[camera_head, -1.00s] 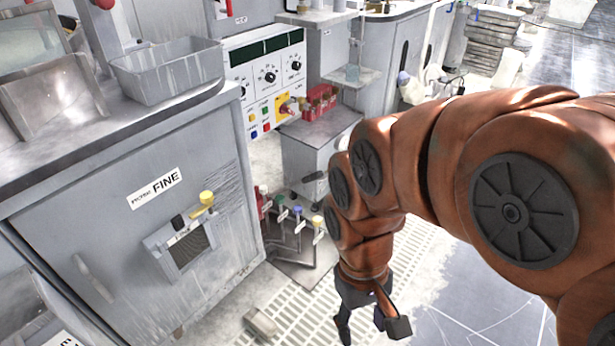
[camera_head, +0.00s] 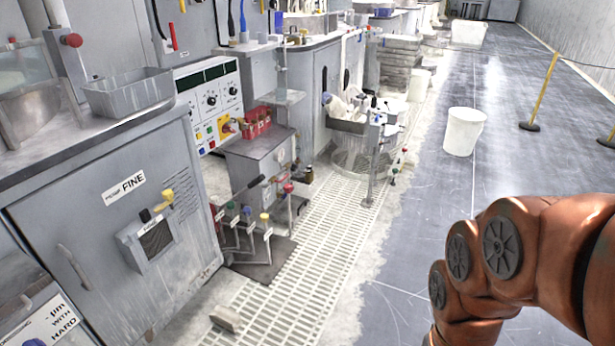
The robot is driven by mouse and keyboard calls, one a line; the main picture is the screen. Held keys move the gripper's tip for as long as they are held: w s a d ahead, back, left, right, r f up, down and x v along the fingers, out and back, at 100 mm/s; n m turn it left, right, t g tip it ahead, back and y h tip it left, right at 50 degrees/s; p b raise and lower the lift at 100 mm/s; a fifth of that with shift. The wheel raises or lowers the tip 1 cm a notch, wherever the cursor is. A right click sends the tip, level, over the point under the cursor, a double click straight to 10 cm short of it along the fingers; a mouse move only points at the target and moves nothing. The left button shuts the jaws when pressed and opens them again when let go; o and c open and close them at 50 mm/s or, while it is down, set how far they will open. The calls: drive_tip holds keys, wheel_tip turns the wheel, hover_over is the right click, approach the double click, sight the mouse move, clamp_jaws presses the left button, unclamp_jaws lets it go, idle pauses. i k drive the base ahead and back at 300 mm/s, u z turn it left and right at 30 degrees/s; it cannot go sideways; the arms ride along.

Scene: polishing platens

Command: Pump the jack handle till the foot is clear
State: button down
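No jack or raised foot can be picked out for certain. A dark-gripped lever (camera_head: 256,184) slants up beside the small grey cabinet (camera_head: 262,150), and it may be the jack handle. A red-topped upright (camera_head: 288,188) stands next to it. The floor contact of whatever the lever belongs to is too small to judge. My arm (camera_head: 500,262) shows at the lower right, well apart from the lever. My gripper is below the picture's lower edge and hidden.
The grey FINE cabinet (camera_head: 110,225) fills the left. Tagged pedals with coloured knobs (camera_head: 248,228) stand on a dark plate. A small block (camera_head: 226,318) lies by the floor grating (camera_head: 300,285). A white bucket (camera_head: 464,131) and yellow post (camera_head: 540,92) stand right; the dark floor between is largely open.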

sight(261, 177)
drive_tip(key=z, duration=0.15)
drive_tip(key=i, duration=1.55)
drive_tip(key=u, duration=1.35)
drive_tip(key=i, duration=0.9)
drive_tip(key=u, duration=1)
